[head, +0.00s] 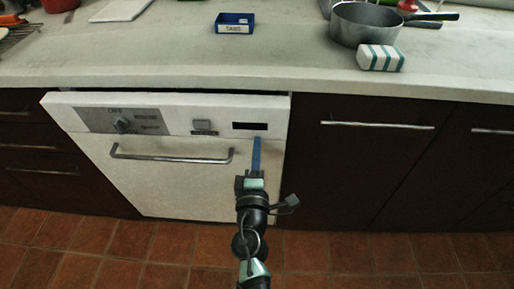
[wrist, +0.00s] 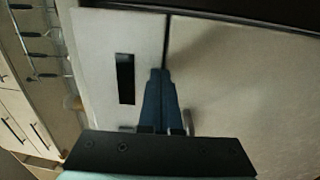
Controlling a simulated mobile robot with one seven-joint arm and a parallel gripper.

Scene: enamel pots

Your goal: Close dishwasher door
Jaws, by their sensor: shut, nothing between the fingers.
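The white dishwasher door (head: 165,185) is below the counter, nearly upright, with its top edge standing a little forward of the cabinet fronts. It has a control panel (head: 175,118) along its top and a metal bar handle (head: 170,159). My gripper (head: 256,140) is shut and empty, its blue fingers in front of the door's right part, just below the dark display (head: 250,126). In the wrist view the fingertips (wrist: 160,72) are at the seam beside the panel with the display (wrist: 125,78). I cannot tell whether they touch the door.
Dark cabinets with bar handles (head: 378,125) stand to the right and dark drawers (head: 28,147) to the left. On the counter (head: 180,58) are a blue box marked TABS (head: 235,28), a saucepan (head: 365,25) and a striped block (head: 380,58). The tiled floor (head: 120,250) in front is clear.

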